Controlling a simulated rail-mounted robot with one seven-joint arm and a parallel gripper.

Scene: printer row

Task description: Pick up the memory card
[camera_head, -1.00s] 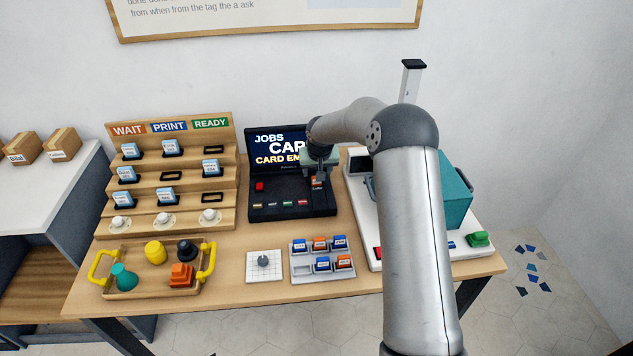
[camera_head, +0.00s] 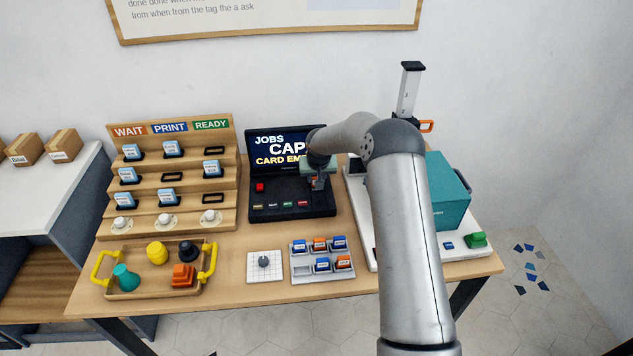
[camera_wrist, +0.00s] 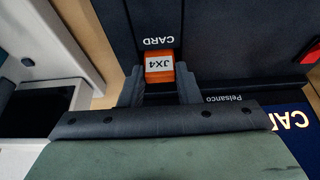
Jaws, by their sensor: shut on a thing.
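The memory card (camera_wrist: 159,68) is orange with a white label reading JX4. In the wrist view it sits between the two fingers of my gripper (camera_wrist: 160,85), just below the word CARD printed on the dark console. My gripper is shut on it.
A grey tray (camera_head: 322,278) with several blue and orange cards stands in front of the console. A stepped rack (camera_head: 222,185) stands at left, with a wooden tray (camera_head: 150,292) before it. A white printer with a teal part (camera_head: 450,190) is at right.

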